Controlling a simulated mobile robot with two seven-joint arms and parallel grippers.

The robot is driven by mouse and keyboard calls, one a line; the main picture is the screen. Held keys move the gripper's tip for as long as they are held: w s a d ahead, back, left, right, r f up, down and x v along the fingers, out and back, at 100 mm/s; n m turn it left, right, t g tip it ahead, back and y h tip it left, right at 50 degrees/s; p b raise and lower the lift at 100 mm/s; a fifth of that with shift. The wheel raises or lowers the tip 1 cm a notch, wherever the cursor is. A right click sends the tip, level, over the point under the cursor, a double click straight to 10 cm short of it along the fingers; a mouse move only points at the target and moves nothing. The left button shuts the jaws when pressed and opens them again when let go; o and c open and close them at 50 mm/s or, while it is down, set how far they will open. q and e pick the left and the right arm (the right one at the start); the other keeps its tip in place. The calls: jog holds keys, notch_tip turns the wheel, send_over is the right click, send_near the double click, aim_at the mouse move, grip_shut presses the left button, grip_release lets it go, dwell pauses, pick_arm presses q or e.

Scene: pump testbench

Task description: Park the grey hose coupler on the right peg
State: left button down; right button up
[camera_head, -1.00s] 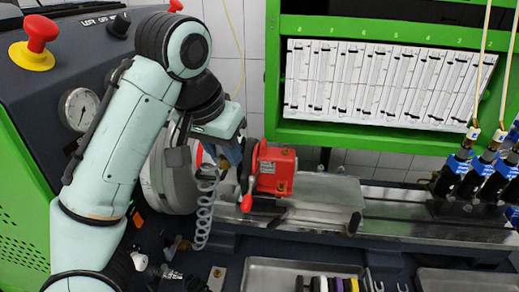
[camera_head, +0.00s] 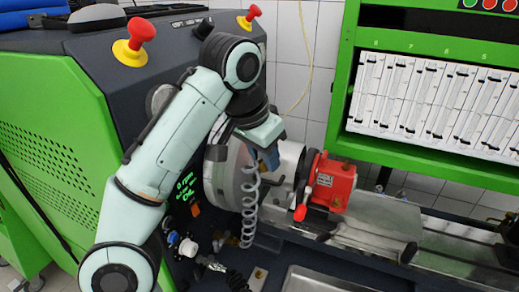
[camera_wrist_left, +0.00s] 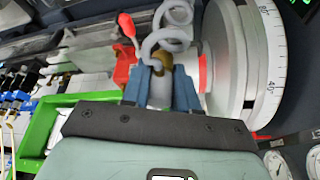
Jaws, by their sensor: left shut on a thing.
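My left gripper (camera_head: 268,160) is shut on the grey hose coupler, in front of the round metal flywheel (camera_head: 226,178). In the left wrist view, the blue fingers (camera_wrist_left: 161,88) close on both sides of the grey coupler (camera_wrist_left: 160,92), with a brass-coloured part at its end. A grey coiled hose (camera_head: 250,205) hangs down beside the gripper in the head view. It also shows past the fingertips in the wrist view (camera_wrist_left: 172,38). I cannot make out the right peg in these frames. My right gripper is not in view.
A red block with a red lever (camera_head: 332,182) stands on the metal bench rail just right of the gripper. Several small fittings (camera_head: 188,247) sit on the dark panel below. A metal tray (camera_head: 320,280) lies at the front. A green frame (camera_head: 345,75) stands at right.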

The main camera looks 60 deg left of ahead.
pick_arm(q)
jog(key=w+f+m+g+h, duration=0.15)
jog(key=f+m, duration=0.25)
jog(key=f, duration=0.4)
jog(key=w+f+m, duration=0.2)
jog(key=f+m, duration=0.1)
jog(key=f, duration=0.4)
jog(key=s+f+m+h, duration=0.1)
jog(key=f, duration=0.4)
jog(key=s+f+m, duration=0.1)
jog(key=s+f, duration=0.1)
jog(key=f, duration=0.3)
jog(key=s+f+m+h+p, duration=0.1)
jog(key=f, duration=0.4)
jog(key=shift+s+f+m+t+h, duration=0.2)
jog(key=shift+s+m+t+h, duration=0.05)
jog(key=shift+s+m+h, duration=0.1)
jog(key=shift+f+b, duration=1.05)
jog(key=shift+f, duration=0.95)
jog(key=shift+f+b, duration=0.65)
jog(key=shift+b, duration=0.2)
jog(key=shift+a+f+b, duration=0.1)
jog(key=shift+f+b, duration=0.1)
jog(key=shift+b, duration=0.5)
jog(key=shift+f+b, duration=1.15)
jog(key=shift+b, duration=0.25)
